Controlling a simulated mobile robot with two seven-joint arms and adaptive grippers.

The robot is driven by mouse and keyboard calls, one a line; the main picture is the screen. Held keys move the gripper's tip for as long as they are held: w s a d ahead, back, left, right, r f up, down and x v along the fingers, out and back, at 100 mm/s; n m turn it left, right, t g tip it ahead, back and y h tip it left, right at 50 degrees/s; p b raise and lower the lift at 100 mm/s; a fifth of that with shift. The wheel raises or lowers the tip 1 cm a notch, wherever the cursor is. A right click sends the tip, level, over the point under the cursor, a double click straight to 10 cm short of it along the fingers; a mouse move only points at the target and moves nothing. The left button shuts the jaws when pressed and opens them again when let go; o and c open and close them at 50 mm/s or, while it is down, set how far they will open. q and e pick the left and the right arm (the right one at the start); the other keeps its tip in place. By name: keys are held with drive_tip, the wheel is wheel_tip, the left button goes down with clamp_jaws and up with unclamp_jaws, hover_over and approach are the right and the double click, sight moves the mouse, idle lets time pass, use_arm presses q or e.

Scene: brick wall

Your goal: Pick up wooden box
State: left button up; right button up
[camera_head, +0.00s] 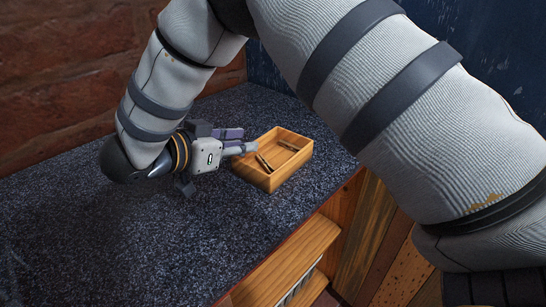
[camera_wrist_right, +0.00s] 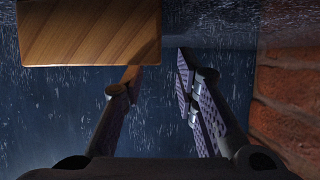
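The wooden box (camera_head: 269,180) is a small, open-topped rectangular tray on the dark speckled counter. In the head view, my right gripper (camera_head: 243,142) is low over the counter at the box's left side, its fingers pointing toward the box. In the right wrist view, the box (camera_wrist_right: 90,35) fills the upper left, and my right gripper (camera_wrist_right: 158,72) has its two fingers apart with nothing between them. The left finger's tip is close to the box's edge; I cannot tell whether they touch. My left gripper is not in view.
Thin sticks (camera_head: 288,146) lie inside the box. A brick wall (camera_head: 60,70) stands behind the counter (camera_head: 90,250) on the left. The counter's front edge drops to wooden shelving (camera_head: 285,265) at lower right. The counter's near left part is clear.

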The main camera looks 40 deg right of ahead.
sight(256, 140)
drive_tip(key=x, duration=0.5)
drive_tip(key=shift+s+d+f, duration=0.1)
drive_tip(key=shift+d, duration=0.15)
clamp_jaws()
drive_tip(key=shift+a, duration=0.1)
